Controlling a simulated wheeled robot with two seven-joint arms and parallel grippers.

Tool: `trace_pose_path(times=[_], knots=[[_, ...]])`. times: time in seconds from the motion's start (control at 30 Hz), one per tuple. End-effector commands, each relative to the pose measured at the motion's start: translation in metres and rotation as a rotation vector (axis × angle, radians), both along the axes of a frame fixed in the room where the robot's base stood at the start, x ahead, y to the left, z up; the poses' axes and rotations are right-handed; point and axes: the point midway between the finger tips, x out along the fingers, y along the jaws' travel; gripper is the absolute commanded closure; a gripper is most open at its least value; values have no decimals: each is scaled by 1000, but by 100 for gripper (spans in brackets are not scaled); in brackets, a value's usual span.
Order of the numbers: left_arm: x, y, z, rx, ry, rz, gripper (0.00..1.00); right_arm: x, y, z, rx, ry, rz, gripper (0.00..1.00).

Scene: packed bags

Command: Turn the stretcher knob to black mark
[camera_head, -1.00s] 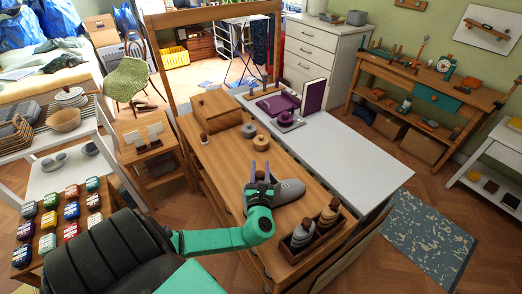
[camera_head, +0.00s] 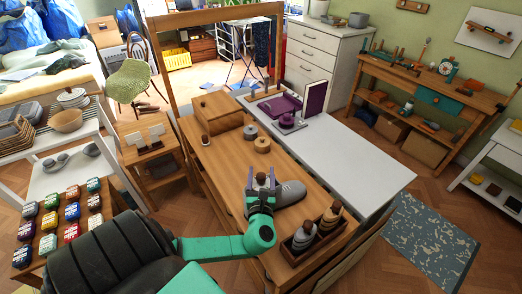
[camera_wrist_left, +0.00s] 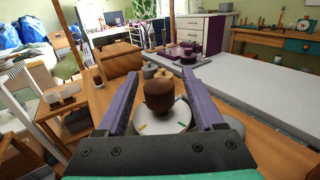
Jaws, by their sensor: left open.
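The stretcher knob, a round dark brown knob (camera_wrist_left: 160,97), stands on a pale grey disc (camera_wrist_left: 160,121) in the left wrist view. An orange mark and a green mark show on the disc; I cannot make out a black mark. My left gripper (camera_wrist_left: 158,82) is open, with its purple fingers on either side of the knob and gaps between. In the head view, the left gripper (camera_head: 262,178) is over the wooden bench, with the knob (camera_head: 260,181) partly showing between its fingers. A grey shoe (camera_head: 290,192) lies beside it. My right gripper is not in view.
A wooden tray (camera_head: 292,252) with stacked rounded pieces stands at the near right of the bench. A wooden box (camera_head: 219,111) and round wooden discs (camera_head: 262,144) lie farther back. A white worktop (camera_head: 370,172) runs along the right, with purple items (camera_head: 286,121) at its far end.

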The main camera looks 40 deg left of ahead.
Motion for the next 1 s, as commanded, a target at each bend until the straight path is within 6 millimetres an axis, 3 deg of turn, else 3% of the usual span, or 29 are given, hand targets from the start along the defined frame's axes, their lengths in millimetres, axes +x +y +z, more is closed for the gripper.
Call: trace_pose_path(times=[0.3, 0.5, 1.0], knots=[[-61, -50, -5, -5, 4, 0, 31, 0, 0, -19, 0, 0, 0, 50], [-91, -76, -2, -3, 0, 0, 31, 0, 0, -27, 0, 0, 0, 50], [-98, -81, 0, 1, -1, 1, 31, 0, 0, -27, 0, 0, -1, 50]])
